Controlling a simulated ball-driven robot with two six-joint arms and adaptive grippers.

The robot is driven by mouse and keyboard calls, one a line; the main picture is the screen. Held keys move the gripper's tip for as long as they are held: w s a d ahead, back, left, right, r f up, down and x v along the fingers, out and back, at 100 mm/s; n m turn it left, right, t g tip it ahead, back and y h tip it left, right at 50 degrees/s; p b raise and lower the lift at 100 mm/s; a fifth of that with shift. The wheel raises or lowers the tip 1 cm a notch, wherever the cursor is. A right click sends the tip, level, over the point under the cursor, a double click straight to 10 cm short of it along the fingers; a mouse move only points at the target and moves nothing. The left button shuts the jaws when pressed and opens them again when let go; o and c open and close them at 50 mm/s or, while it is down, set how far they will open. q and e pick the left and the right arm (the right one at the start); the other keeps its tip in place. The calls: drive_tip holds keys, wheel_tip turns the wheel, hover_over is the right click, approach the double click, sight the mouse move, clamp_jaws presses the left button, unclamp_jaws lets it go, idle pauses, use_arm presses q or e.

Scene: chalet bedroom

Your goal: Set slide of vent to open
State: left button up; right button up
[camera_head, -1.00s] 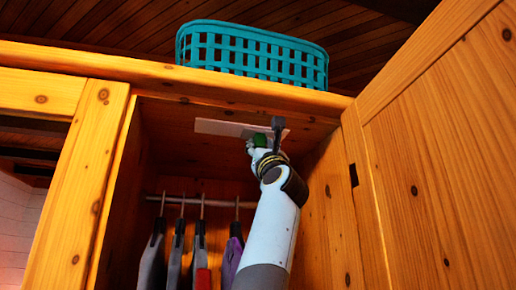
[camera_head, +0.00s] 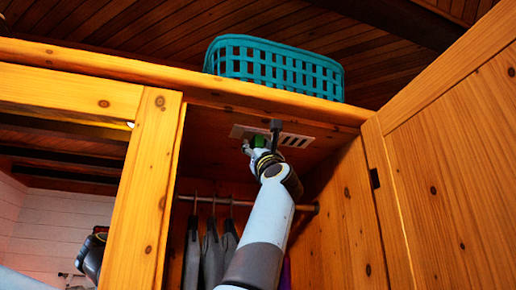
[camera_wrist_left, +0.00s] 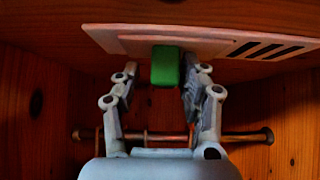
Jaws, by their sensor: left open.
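The vent (camera_head: 297,140) is a pale flat plate on the wardrobe's ceiling; its dark slots show at its right part. It also shows in the left wrist view (camera_wrist_left: 300,42). Its slide (camera_wrist_left: 135,42) carries a green knob (camera_wrist_left: 165,65) and covers the plate's left part. My left gripper (camera_wrist_left: 160,78) is open with one finger on each side of the knob. The right finger is close to the knob, and I cannot tell if they touch. In the head view my left gripper (camera_head: 262,139) is up at the vent and partly hides it. My right gripper is not in view.
A teal basket (camera_head: 275,68) stands on top of the wardrobe. The open door (camera_head: 450,170) is to the right and a wooden post (camera_head: 150,190) to the left. A rail (camera_head: 300,207) with several hanging garments (camera_head: 192,255) lies below the vent.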

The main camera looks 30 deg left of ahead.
use_arm(q)
drive_tip(key=shift+o, duration=0.2)
drive_tip(key=shift+s+d, duration=0.1)
drive_tip(key=shift+d, duration=0.05)
drive_tip(key=v, duration=1.1)
drive_tip(key=shift+s+f, duration=0.2)
drive_tip(key=shift+f, duration=0.1)
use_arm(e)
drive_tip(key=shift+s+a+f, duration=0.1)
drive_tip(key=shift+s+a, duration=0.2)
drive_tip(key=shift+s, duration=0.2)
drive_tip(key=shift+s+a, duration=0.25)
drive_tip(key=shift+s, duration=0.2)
